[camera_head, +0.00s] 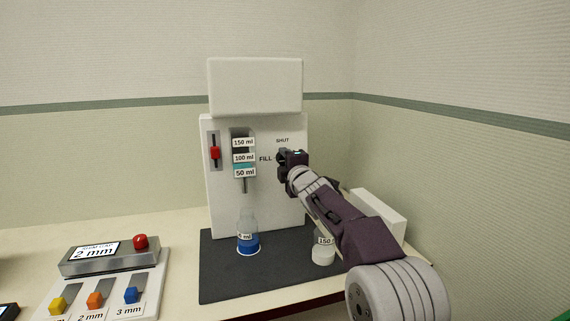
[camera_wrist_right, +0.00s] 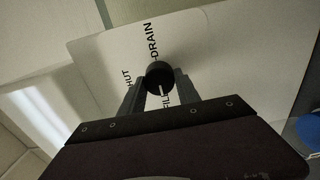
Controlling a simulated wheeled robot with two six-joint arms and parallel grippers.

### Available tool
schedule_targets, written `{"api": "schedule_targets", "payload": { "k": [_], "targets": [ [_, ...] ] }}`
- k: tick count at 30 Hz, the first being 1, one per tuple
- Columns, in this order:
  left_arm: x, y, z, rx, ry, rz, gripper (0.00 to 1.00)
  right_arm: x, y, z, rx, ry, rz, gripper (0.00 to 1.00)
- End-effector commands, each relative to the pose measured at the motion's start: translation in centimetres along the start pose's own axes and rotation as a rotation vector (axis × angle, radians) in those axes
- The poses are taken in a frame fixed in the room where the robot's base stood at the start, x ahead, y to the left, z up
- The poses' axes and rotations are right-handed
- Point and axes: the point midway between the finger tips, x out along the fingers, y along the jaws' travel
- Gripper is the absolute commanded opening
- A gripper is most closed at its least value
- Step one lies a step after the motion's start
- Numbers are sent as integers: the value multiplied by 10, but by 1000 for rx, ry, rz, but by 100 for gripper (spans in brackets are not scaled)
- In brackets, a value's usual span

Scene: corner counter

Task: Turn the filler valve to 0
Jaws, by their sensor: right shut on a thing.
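The filler (camera_head: 222,200) is a white machine at the back of the counter with a sight tube marked 50, 100 and 150 ml, partly filled with teal liquid. Its valve is a round black knob (camera_wrist_right: 159,72) with a white pointer mark, among the labels SHUT, FILL and DRAIN. In the right wrist view the mark points towards FILL. My right gripper (camera_head: 291,159) is at the front of the filler, hiding the knob in the head view. In the wrist view its two fingers (camera_wrist_right: 160,82) are shut on the knob's sides. My left gripper is out of view.
A bottle of blue liquid (camera_head: 248,243) stands under the nozzle on a dark mat (camera_head: 222,286). A clear bottle (camera_head: 323,256) labelled 150 stands partly behind my right arm. A red slider (camera_head: 215,153) is on the filler's left. A grey button panel (camera_head: 110,262) is at front left.

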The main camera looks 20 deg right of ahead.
Motion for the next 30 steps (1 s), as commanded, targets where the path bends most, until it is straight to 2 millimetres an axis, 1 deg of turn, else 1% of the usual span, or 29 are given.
{"api": "schedule_targets", "payload": {
  "k": [1, 12, 13, 15, 25, 28, 30],
  "targets": [
    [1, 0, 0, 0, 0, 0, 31, 0, -3, -1, -5, 1, -5, 0],
    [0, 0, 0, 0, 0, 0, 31, 0, -3, -1, -9, 1, -6, 0],
    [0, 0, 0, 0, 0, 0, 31, 0, -3, -1, -9, 1, -6, 44],
    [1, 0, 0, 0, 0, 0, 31, 0, -3, -1, -9, 1, -5, 60],
    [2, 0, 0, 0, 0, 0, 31, -2, -2, 0, -7, 0, -2, 60],
    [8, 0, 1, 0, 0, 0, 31, -13, -3, 0, -7, 0, -1, 60],
    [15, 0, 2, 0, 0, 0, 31, -26, -4, 0, -7, 0, 0, 60]
  ]
}}
